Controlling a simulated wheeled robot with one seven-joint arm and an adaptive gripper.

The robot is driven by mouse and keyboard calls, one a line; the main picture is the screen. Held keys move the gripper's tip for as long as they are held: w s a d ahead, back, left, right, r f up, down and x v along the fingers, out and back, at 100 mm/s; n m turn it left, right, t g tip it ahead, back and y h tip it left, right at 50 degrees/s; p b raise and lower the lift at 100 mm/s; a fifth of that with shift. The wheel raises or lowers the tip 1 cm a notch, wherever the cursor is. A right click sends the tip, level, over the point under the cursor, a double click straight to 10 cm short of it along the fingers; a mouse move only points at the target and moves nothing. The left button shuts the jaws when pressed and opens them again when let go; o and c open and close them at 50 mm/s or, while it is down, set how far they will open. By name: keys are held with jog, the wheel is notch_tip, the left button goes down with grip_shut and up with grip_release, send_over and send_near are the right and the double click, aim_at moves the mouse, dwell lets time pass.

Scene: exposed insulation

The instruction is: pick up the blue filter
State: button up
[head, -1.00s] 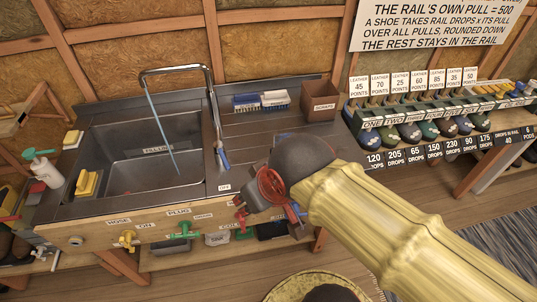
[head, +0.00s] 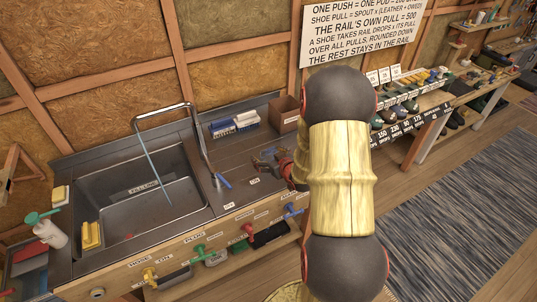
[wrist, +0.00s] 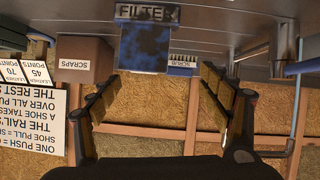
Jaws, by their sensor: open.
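The blue filter (wrist: 147,45) is a mottled dark blue block under a FILTER label at the top of the wrist view, which shows the room upside down. It sits by the grey counter surface. My gripper (wrist: 159,80) is open, one finger on each side of the picture, with nothing between the pads. The filter shows beyond the fingertips, nearer the left one. In the head view my gripper (head: 270,160) is low over the counter right of the tap, partly behind my arm. I cannot clearly make out the filter there.
A sink (head: 145,190) with a tall tap (head: 203,140) lies left. Brushes (head: 234,123) and a brown SCRAPS box (head: 286,114) stand at the counter's back; the box also shows in the wrist view (wrist: 85,62). Coloured valves line the front. Shoes on a rail stand right.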

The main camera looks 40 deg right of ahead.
aim_at(270, 157)
jog(key=shift+m+t, duration=0.5)
jog(key=shift+t, duration=0.4)
jog(key=s+d+f+p, duration=0.1)
jog(key=f, duration=0.1)
jog(key=s+d+f, duration=0.1)
jog(key=s+f, duration=0.1)
jog(key=shift+s+d+p, duration=0.15)
jog(key=shift+s+p, duration=0.1)
jog(key=shift+p, duration=0.1)
jog(key=shift+x, duration=1.1)
jog(key=x, duration=0.2)
jog(key=b+x, duration=0.1)
jog(key=x, duration=0.2)
jog(key=shift+w+r, duration=0.1)
jog(key=shift+w, duration=0.25)
jog(key=shift+c, duration=0.8)
jog(key=c, duration=1.1)
jog(key=shift+c, duration=0.2)
